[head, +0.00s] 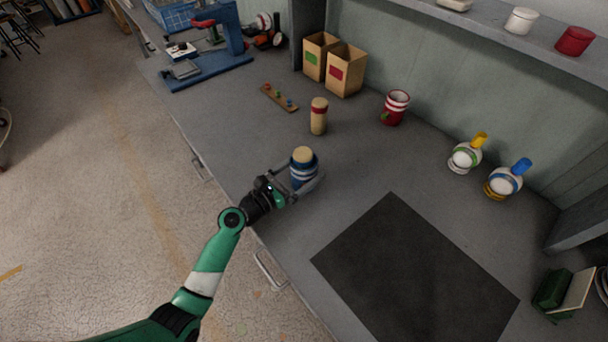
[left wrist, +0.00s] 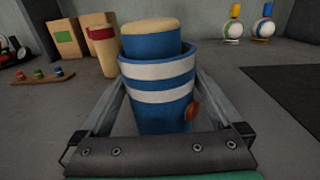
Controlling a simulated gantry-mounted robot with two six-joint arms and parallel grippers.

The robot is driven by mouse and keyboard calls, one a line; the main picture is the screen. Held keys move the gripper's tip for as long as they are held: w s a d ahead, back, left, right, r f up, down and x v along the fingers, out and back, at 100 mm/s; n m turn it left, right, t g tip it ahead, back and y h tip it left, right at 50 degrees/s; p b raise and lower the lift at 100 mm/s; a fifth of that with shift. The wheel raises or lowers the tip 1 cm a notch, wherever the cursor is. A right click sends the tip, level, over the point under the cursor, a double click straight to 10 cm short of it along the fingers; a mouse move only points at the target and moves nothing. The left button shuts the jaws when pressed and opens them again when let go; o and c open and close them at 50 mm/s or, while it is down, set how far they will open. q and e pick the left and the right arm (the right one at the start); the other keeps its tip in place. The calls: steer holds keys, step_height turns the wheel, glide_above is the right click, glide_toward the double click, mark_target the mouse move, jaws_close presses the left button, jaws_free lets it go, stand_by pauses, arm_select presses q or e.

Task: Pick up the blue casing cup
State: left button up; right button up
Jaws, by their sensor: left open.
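The blue casing cup (head: 300,177) with white stripes stands upright on the grey bench, with a blue plug with a tan top (head: 303,155) in its mouth. My left gripper (head: 305,184) is open around it, a finger on each side. In the left wrist view the cup (left wrist: 158,108) stands between the two fingers (left wrist: 160,100), and a small reddish-brown spot shows low on its right side. Whether the fingers touch the cup is unclear. My right gripper is not seen.
A tan and red cylinder (head: 319,117) stands behind the cup, and a red striped cup (head: 395,107) farther right. A dark mat (head: 415,270) lies to the right. Two cardboard boxes (head: 344,72) and a blue press (head: 210,65) stand at the back.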

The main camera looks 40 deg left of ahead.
mark_target(296, 166)
arm_select(q)
steer(key=shift+s, duration=0.1)
steer(key=c, duration=1.2)
steer(key=shift+o, duration=0.2)
steer(key=shift+r+p, duration=0.4)
steer(key=shift+p, duration=0.15)
step_height(296, 166, up, 3)
steer(key=p, duration=0.2)
steer(key=shift+p, duration=0.3)
steer(key=s+d+r+p, duration=0.1)
steer(key=p, duration=0.1)
steer(key=s+r+p, duration=0.1)
steer(key=r+p, duration=0.1)
steer(key=s+d+r+p, duration=0.1)
steer(key=r+p, duration=0.1)
steer(key=shift+s+d+r, duration=0.2)
steer(key=shift+d, duration=0.15)
steer(key=s+d+r+p, duration=0.3)
steer(key=s+d+p, duration=0.2)
steer(key=s, duration=0.2)
steer(key=shift+s+d+r, duration=0.35)
steer(key=shift+d, duration=0.05)
